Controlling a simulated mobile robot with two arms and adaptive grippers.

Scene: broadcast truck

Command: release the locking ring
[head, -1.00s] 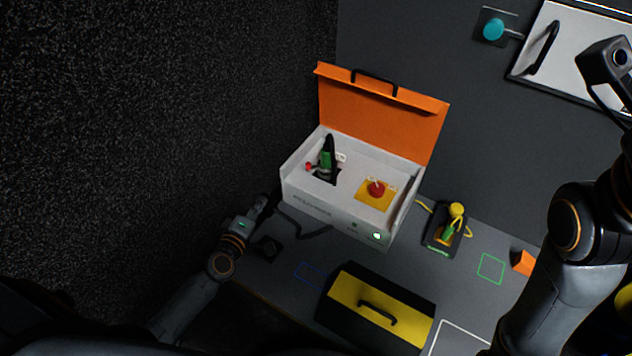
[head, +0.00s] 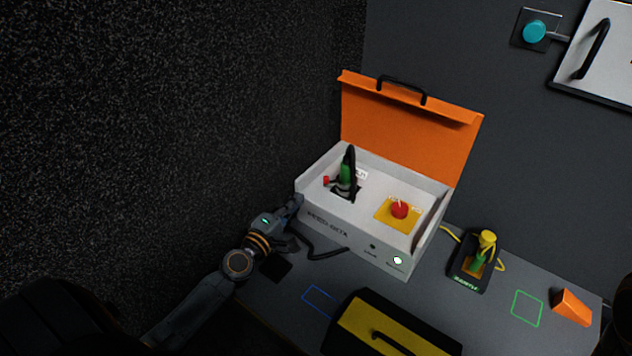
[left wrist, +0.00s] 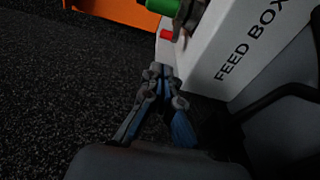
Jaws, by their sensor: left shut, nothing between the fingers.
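The white feed box (head: 340,228) stands open on the table; its lettered side also shows in the left wrist view (left wrist: 240,50). Inside, at its left, stands a green connector (head: 345,174) with a black cable or handle; its green body (left wrist: 163,5) is cut off at the top of the left wrist view. A grey part (left wrist: 187,20) sits beside the green; I cannot tell whether it is the locking ring. A small red piece (head: 326,181) is left of the connector. My left gripper (head: 297,201) is shut and empty, just outside the box's left corner. My right gripper is out of view.
The orange lid (head: 410,120) stands up behind. A red button (head: 399,209) on a yellow plate is in the box. A yellow-topped black case (head: 385,330), a black holder with a yellow-capped green plug (head: 480,258) and an orange wedge (head: 572,308) are on the table (head: 250,295).

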